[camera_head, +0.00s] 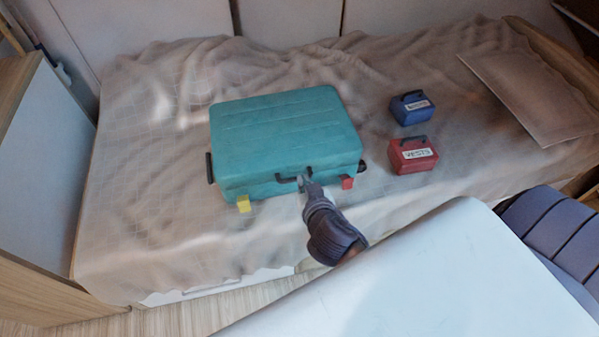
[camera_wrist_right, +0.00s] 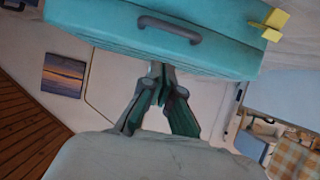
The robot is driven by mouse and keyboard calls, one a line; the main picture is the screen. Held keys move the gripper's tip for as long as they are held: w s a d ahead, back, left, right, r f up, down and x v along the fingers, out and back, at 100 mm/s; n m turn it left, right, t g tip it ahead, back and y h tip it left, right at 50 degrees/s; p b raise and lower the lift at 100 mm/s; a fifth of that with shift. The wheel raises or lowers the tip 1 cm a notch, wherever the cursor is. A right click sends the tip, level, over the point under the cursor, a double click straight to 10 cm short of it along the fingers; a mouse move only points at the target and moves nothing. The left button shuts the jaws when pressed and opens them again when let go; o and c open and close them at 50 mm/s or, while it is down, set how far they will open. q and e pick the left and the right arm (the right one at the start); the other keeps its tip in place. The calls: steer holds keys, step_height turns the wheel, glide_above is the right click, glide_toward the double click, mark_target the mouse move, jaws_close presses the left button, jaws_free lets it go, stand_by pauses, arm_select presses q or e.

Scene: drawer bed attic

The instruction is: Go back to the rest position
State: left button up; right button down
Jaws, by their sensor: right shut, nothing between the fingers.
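My right gripper (camera_head: 305,181) is shut and empty in front of the teal suitcase (camera_head: 285,130). In the head view its tips overlap the right end of the suitcase's dark handle (camera_head: 286,179). In the right wrist view the gripper (camera_wrist_right: 162,72) has its tips just below the suitcase (camera_wrist_right: 110,28), with the grey handle (camera_wrist_right: 170,29) beyond them and not between the fingers. I cannot tell whether the tips touch the suitcase. The suitcase lies flat and closed on the bed, with a yellow latch (camera_head: 243,204) and a red latch (camera_head: 347,183) hanging at its front. My left gripper is not in view.
A blue box (camera_head: 408,111) and a red box (camera_head: 412,158) stand right of the suitcase on the rumpled beige blanket (camera_head: 150,190). A flat panel (camera_head: 530,88) lies at the far right. A cabinet (camera_head: 45,165) borders the left. Blanket left of the suitcase is clear.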

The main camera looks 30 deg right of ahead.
steer(key=s+f+n+g+y+p, duration=0.15)
steer(key=s+f, duration=0.25)
steer(key=f, duration=0.5)
steer(key=s+f+n+g+b, duration=0.1)
steer(key=s+f+g, duration=0.25)
steer(key=f, duration=0.55)
steer(key=s+f+n+g+y+p, duration=0.15)
steer(key=s+f, duration=0.25)
steer(key=f, duration=0.5)
steer(key=s+f+g, duration=0.1)
steer(key=s+f, duration=0.3)
steer(key=s, duration=0.4)
steer(key=s+f+n+g, duration=0.1)
steer(key=s+f+g, duration=0.1)
steer(key=s+f, duration=0.3)
steer(key=s+f+g, duration=0.1)
steer(key=s+f, duration=0.4)
steer(key=s, duration=0.5)
steer(key=shift+s+d+f+g+p, duration=0.25)
steer(key=shift+s+d+g+p, duration=0.05)
steer(key=shift+s+d+g, duration=0.1)
steer(key=shift+s, duration=0.1)
